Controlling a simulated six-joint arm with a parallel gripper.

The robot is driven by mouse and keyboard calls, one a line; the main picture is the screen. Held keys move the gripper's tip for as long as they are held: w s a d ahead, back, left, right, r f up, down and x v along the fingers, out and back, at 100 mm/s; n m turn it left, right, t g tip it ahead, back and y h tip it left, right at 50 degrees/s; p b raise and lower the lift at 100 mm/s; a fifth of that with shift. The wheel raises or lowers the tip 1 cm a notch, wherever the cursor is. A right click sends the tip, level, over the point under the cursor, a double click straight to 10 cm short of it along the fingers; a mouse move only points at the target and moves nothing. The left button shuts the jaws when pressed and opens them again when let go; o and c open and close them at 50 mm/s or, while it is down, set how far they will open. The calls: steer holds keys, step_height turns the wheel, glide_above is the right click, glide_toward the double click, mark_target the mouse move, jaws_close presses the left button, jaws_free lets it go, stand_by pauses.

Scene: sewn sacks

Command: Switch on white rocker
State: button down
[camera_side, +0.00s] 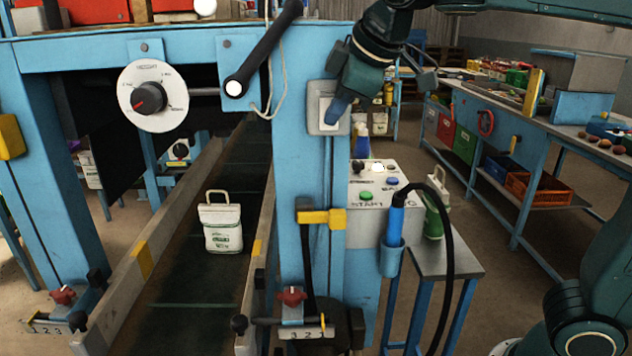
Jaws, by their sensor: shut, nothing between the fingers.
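The white rocker (324,113) sits in a grey plate on the blue upright post, right of the middle in the side view. My gripper (338,108) is shut and empty. Its blue-grey tip overlaps the right part of the rocker in the picture, hiding some of it. The tip looks at or very close to the rocker's face; I cannot tell whether it touches. I cannot tell which way the rocker is tipped.
A black lever (264,48) and a round dial (152,97) are left of the rocker. A yellow latch (322,217) is lower on the post. A button box (378,190) stands right of it. A white sack (222,222) stands on the conveyor (190,285).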

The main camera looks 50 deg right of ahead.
steer(key=shift+s+a, duration=0.1)
steer(key=s+a+r, duration=0.4)
steer(key=s+r, duration=0.2)
steer(key=s, duration=0.3)
steer(key=shift+s+a+r, duration=0.2)
steer(key=shift+s+a, duration=0.05)
stand_by(0.9)
stand_by(0.5)
steer(key=s+d+f+m, duration=0.5)
steer(key=s+d+f, duration=0.1)
steer(key=d+f, duration=0.6)
steer(key=s+a+f+m+g, duration=0.1)
steer(key=s+a+f+m, duration=0.1)
steer(key=s+f, duration=0.3)
step_height(320, 180, down, 3)
steer(key=shift+s+f+m+y, duration=0.1)
steer(key=shift+s+m+y, duration=0.15)
steer(key=shift+m+y, duration=0.15)
